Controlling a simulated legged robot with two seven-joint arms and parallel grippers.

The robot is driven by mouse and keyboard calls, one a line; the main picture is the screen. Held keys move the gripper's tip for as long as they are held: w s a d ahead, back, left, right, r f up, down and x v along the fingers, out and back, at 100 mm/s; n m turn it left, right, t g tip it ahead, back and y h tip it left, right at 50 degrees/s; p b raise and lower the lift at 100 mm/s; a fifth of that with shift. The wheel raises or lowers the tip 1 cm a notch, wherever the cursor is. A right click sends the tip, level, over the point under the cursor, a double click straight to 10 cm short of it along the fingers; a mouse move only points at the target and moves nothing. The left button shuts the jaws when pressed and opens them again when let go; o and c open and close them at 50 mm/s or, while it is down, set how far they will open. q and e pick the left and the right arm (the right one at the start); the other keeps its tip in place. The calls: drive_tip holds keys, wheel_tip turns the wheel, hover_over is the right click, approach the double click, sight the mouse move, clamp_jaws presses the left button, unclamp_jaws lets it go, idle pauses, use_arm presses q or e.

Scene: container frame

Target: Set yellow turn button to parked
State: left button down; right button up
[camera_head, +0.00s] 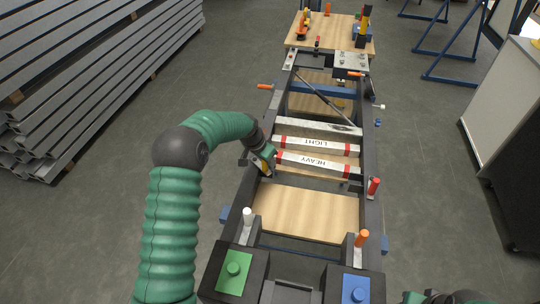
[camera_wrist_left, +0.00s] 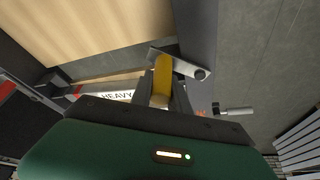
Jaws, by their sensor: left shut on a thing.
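The yellow turn button (camera_wrist_left: 162,76) shows in the left wrist view as a rounded yellow handle by a grey metal bracket (camera_wrist_left: 188,66) on the frame's dark side rail. My left gripper (camera_wrist_left: 164,92) is shut on the yellow button, with its fingers at the handle's near end. In the head view my left gripper (camera_head: 265,164) is at the inner side of the left rail, beside the left end of the HEAVY bar; the button is mostly hidden there. Any parked marking cannot be made out. My right gripper is not visible; only green arm parts show at the bottom right.
The HEAVY bar (camera_head: 317,163) and LIGHT bar (camera_head: 312,143) cross the frame near the left gripper. A white peg (camera_head: 247,217), an orange peg (camera_head: 362,238) and a red peg (camera_head: 374,187) stand on the frame. A wooden panel (camera_head: 306,212) lies in front of the bars.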

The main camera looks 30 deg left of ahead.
sight(262, 170)
use_arm(q)
drive_tip(key=s+m+h, duration=0.1)
drive_tip(key=m, duration=0.1)
drive_tip(key=s+a+m+p, duration=0.1)
drive_tip(key=m, duration=0.1)
drive_tip(key=shift+a+r+h, duration=0.2)
drive_tip(key=shift+h, duration=0.2)
drive_tip(key=m, duration=0.1)
drive_tip(key=s+a+m+g, duration=0.1)
drive_tip(key=m, duration=0.1)
drive_tip(key=shift+s+m+h+p, duration=0.15)
drive_tip(key=shift+m+h+p, duration=0.15)
drive_tip(key=shift+h+p, duration=0.1)
drive_tip(key=shift+s+a+m+g, duration=0.25)
drive_tip(key=shift+a+m+g, duration=0.25)
drive_tip(key=shift+m, duration=0.4)
drive_tip(key=c, duration=1.5)
unclamp_jaws()
drive_tip(key=shift+o, duration=1.2)
drive_tip(key=shift+f, duration=0.15)
drive_tip(key=shift+s, duration=0.1)
drive_tip(key=v, duration=1.6)
drive_tip(key=shift+a+r, duration=0.3)
drive_tip(key=shift+a, duration=0.15)
